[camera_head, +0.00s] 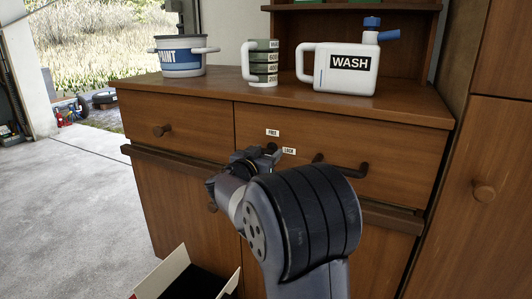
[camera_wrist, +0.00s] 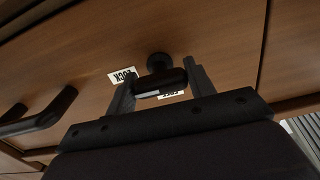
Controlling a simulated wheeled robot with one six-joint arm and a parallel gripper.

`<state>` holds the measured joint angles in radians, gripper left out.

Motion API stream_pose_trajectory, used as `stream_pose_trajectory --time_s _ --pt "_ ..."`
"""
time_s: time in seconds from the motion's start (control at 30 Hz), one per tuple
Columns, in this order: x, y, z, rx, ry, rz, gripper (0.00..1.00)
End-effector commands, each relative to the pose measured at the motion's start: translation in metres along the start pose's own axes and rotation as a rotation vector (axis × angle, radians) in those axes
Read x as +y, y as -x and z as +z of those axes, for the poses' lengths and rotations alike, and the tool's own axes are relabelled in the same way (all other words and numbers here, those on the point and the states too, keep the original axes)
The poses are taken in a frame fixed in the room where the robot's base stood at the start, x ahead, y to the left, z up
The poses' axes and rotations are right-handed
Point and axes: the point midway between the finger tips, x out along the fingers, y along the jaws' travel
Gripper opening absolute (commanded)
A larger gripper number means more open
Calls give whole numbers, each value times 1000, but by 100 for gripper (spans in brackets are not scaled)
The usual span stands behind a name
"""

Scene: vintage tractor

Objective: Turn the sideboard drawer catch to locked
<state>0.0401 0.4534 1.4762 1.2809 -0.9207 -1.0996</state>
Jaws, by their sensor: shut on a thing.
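The sideboard (camera_head: 185,195) has a right drawer (camera_head: 390,150) with small FREE (camera_head: 272,132) and LOCK (camera_head: 289,151) labels on its front. The dark drawer catch (camera_head: 270,148) is by these labels, partly hidden by my gripper (camera_head: 257,157). In the wrist view the catch's black bar (camera_wrist: 162,84) lies between the fingers of my gripper (camera_wrist: 160,76), which is shut on it. Its round pivot (camera_wrist: 158,60) shows just behind. The LOCK label (camera_wrist: 122,74) is clear on the left there; the bar partly covers the FREE label (camera_wrist: 171,94).
A dark drawer handle (camera_head: 340,168) sits right of the catch. A paint pot (camera_head: 181,60), a measuring jug (camera_head: 262,68) and a WASH can (camera_head: 345,75) stand on top. An open box (camera_head: 175,272) is on the floor below.

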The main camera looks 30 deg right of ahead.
Motion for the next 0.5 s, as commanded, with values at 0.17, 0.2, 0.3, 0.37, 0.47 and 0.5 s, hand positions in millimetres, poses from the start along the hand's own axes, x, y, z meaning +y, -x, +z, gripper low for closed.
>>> stream_pose_trajectory --time_s 0.17,0.2,0.3,0.37,0.47,0.5 --pt "0 0 0 0 -4 0 59" --pt "0 0 0 0 -4 0 62" --pt "0 0 0 0 -3 0 71" --pt "0 0 0 0 -3 0 73" --pt "0 0 0 0 -2 0 73" --pt "0 0 0 0 -2 0 73"
